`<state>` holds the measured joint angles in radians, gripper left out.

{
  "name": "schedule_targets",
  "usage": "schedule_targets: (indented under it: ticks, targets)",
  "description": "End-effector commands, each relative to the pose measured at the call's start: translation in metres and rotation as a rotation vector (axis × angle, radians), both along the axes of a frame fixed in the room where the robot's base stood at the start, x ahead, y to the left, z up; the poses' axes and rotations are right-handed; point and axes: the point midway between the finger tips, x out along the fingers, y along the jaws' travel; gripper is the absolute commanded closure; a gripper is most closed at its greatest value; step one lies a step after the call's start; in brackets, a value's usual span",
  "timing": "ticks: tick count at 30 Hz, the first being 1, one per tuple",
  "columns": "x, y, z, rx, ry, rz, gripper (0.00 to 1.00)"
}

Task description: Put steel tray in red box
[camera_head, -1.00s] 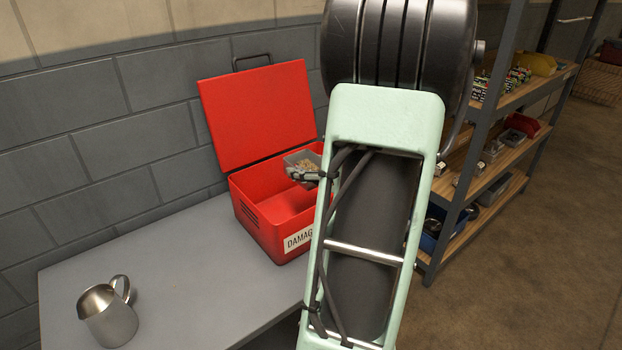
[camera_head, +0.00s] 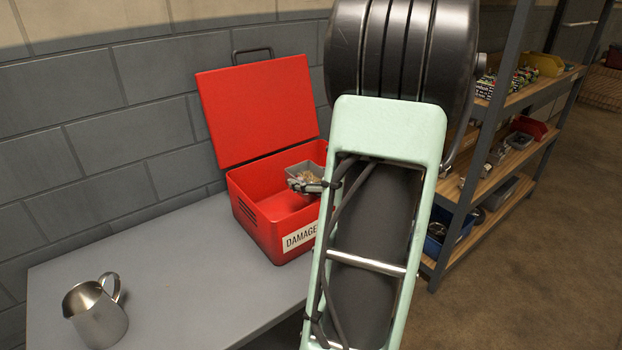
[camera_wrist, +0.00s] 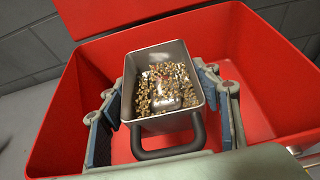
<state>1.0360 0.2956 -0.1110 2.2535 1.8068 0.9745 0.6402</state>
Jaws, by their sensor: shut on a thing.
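The steel tray (camera_wrist: 146,118) is a small grey metal pan with a dark handle, holding small gold-coloured pieces. My gripper (camera_wrist: 165,108) is shut on it, with a finger on each side. In the head view the tray (camera_head: 303,170) and my gripper (camera_head: 306,186) are over the right part of the red box's opening. The red box (camera_head: 264,229) stands open on the grey table, its lid tilted up against the wall side, with a "DAMAGE..." label partly hidden by my arm. In the wrist view the red box (camera_wrist: 50,135) surrounds the tray from behind and both sides. The tray's underside is hidden.
A steel pitcher (camera_head: 98,318) stands at the table's front left. The grey table (camera_head: 185,265) is clear between pitcher and box. A shelf unit (camera_head: 482,160) with bins and small goods stands at the right.

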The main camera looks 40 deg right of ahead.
Motion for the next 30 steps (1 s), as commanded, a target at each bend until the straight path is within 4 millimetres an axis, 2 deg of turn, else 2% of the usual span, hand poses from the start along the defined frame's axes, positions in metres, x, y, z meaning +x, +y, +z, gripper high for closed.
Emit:
schedule_targets:
  ticks: [4,5,9,19,25,30]
  targets:
    - [0.000,0.000,-0.001,-0.001,-0.002,0.000,0.72]
    - [0.000,0.000,-0.001,0.000,0.000,0.000,0.39]
    - [0.000,0.000,-0.001,0.000,0.000,0.000,0.25]
    - [0.000,0.000,0.001,0.000,0.000,0.000,0.25]
    - [-0.002,0.000,0.017,0.000,0.000,-0.001,0.25]
    - [-0.042,0.003,0.032,-0.002,0.000,-0.004,0.25]
